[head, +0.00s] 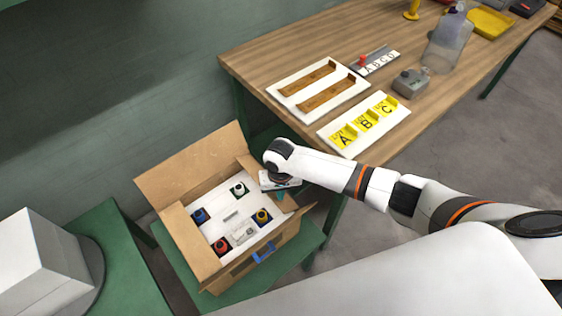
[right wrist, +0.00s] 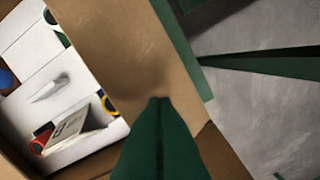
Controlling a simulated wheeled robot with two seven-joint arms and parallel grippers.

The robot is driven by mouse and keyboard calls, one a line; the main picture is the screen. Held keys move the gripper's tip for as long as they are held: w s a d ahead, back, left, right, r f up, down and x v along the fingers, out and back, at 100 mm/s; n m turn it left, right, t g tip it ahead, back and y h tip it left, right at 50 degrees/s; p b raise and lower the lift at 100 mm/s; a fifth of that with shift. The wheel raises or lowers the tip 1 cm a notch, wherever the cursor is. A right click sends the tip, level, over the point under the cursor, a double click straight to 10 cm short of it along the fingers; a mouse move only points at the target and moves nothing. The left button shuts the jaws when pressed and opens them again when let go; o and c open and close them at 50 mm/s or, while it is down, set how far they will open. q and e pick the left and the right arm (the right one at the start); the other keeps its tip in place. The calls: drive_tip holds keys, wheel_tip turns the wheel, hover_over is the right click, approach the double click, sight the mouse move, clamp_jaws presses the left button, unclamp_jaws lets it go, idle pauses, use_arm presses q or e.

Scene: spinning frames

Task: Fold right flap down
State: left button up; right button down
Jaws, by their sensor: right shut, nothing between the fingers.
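An open cardboard box (head: 180,232) holds a white insert (head: 228,216) with several coloured round items. The right flap (head: 291,219) is at the box's right side, partly hidden by my right gripper and arm in the head view. In the right wrist view, a broad brown panel that looks like this flap (right wrist: 112,45) runs beside the open insert and partly covers it. My right gripper (right wrist: 160,101) is shut and empty, its green fingertips over the panel; I cannot tell whether they touch it. It also shows in the head view (head: 281,192). My left gripper is not in view.
The box's back flap (head: 188,160) stands open. A blue piece (head: 264,252) is on the front side. The box rests on a green stand (head: 308,240). A wooden table (head: 262,55) behind holds white trays (head: 318,92), yellow letter pieces (head: 365,121) and a clear bottle (head: 448,42).

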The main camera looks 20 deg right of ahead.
sight(274, 201)
drive_tip(key=shift+a+f, duration=0.1)
drive_tip(key=shift+s+a+f+b, duration=0.2)
drive_tip(key=shift+a+f+b, duration=0.3)
drive_tip(key=shift+f, duration=0.35)
drive_tip(key=shift+s+a+f+b, duration=0.25)
drive_tip(key=shift+a+f, duration=0.3)
drive_tip(key=shift+f, duration=0.3)
drive_tip(key=shift+s+a+f, duration=0.15)
drive_tip(key=shift+s+f, duration=0.1)
drive_tip(key=shift+s, duration=0.05)
drive_tip(key=r+p, duration=0.9)
drive_tip(key=shift+w+r+p, duration=0.2)
drive_tip(key=shift+w+p, duration=0.1)
drive_tip(key=shift+p, duration=0.1)
drive_tip(key=shift+f, duration=0.1)
